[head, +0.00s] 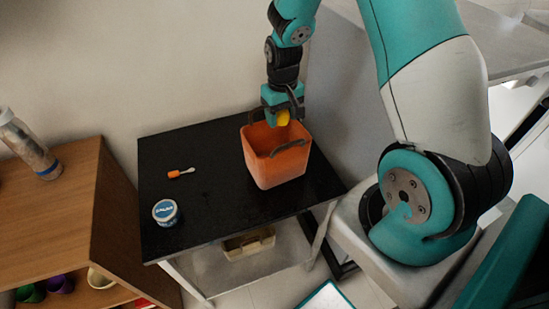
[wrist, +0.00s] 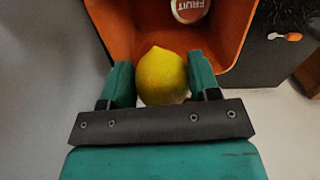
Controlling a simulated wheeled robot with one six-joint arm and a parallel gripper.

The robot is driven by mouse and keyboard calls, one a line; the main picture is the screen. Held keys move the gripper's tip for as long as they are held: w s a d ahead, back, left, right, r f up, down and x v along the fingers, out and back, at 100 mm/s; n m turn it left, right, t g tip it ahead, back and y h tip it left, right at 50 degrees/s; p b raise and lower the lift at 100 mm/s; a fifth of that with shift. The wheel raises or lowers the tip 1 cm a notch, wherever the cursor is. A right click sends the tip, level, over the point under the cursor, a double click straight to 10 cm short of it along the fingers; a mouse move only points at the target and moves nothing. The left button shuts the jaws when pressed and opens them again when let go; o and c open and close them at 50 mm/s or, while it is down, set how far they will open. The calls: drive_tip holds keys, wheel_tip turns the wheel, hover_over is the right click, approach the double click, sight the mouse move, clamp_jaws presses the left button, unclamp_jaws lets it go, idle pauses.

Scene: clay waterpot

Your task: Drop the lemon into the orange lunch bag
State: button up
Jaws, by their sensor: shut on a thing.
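My gripper (head: 284,114) is shut on the yellow lemon (head: 283,118), just above the far part of the orange lunch bag's opening. The orange lunch bag (head: 275,172) stands upright and open on the black table, with a dark handle at its near rim. In the wrist view the lemon (wrist: 162,76) sits between the two teal fingers of my gripper (wrist: 161,80). The bag's orange inner wall (wrist: 240,30) lies beyond it. A round container with a "FRUIT" label (wrist: 190,9) shows inside the bag.
The black table (head: 215,215) also holds an orange-handled brush-like tool (head: 181,172) and a white tub with a blue lid (head: 166,212), both left of the bag. A wooden shelf (head: 50,190) stands at the left, with a clear bottle (head: 30,145) on top. A wall is close behind.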

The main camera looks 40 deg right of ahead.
drive_tip(key=o, duration=1)
drive_tip(key=shift+r, duration=0.1)
wheel_tip(320, 180, up, 17)
drive_tip(key=shift+r+b, duration=0.15)
drive_tip(key=shift+b, duration=1)
drive_tip(key=s+a+n+y, duration=0.1)
drive_tip(key=s+a+n, duration=0.2)
drive_tip(key=s+a, duration=0.4)
drive_tip(key=s+a+r+n+y, duration=0.1)
drive_tip(key=s+a+n, duration=0.2)
drive_tip(key=s+a, duration=0.4)
drive_tip(key=s+a+r+n+y, duration=0.1)
drive_tip(key=s+a+n+y, duration=0.1)
drive_tip(key=s+a, duration=0.5)
drive_tip(key=shift+s+a+n, duration=0.1)
drive_tip(key=shift+a+n, duration=0.3)
drive_tip(key=shift+a, duration=0.3)
